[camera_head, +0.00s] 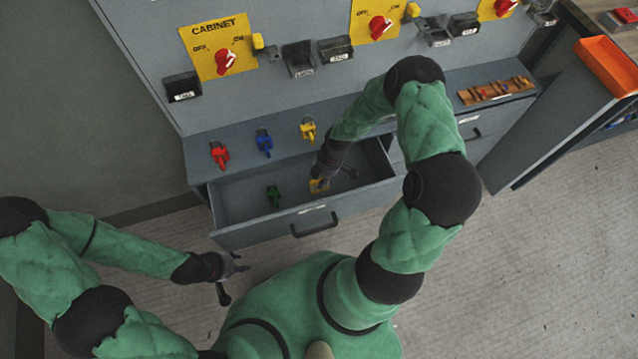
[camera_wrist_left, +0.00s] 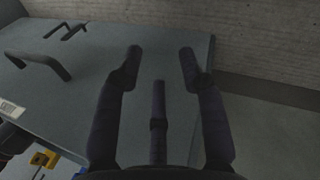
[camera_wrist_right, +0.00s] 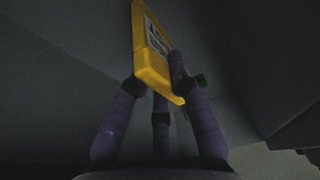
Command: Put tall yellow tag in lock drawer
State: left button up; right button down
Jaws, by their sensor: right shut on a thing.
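The tall yellow tag (camera_wrist_right: 152,50) is between the fingers of my right gripper (camera_wrist_right: 160,82), which is shut on it. The tag has a dark printed face and stands tilted in the right wrist view. In the head view the tag (camera_head: 318,186) is inside the open lock drawer (camera_head: 235,237), mostly covered by my right gripper (camera_head: 322,178). I cannot tell whether it touches the drawer floor. My left gripper (camera_head: 236,268) is open and empty in front of the drawer's left part; its spread fingers (camera_wrist_left: 160,65) show in the left wrist view.
A green padlock (camera_head: 273,196) lies in the drawer. Red (camera_head: 219,154), blue (camera_head: 264,142) and yellow (camera_head: 308,128) padlocks stand on the ledge above. Yellow panels with red switches (camera_head: 225,61) are on the cabinet. An orange bin (camera_head: 609,66) is at far right.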

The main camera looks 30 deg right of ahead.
jog(key=shift+f+b, duration=0.3)
jog(key=shift+f, duration=0.95)
jog(key=shift+f, duration=0.1)
jog(key=c, duration=1.1)
grip_release()
jog(key=shift+c, duration=0.2)
jog(key=shift+r, duration=0.2)
jog(key=p+v, duration=0.5)
jog(key=v, duration=0.7)
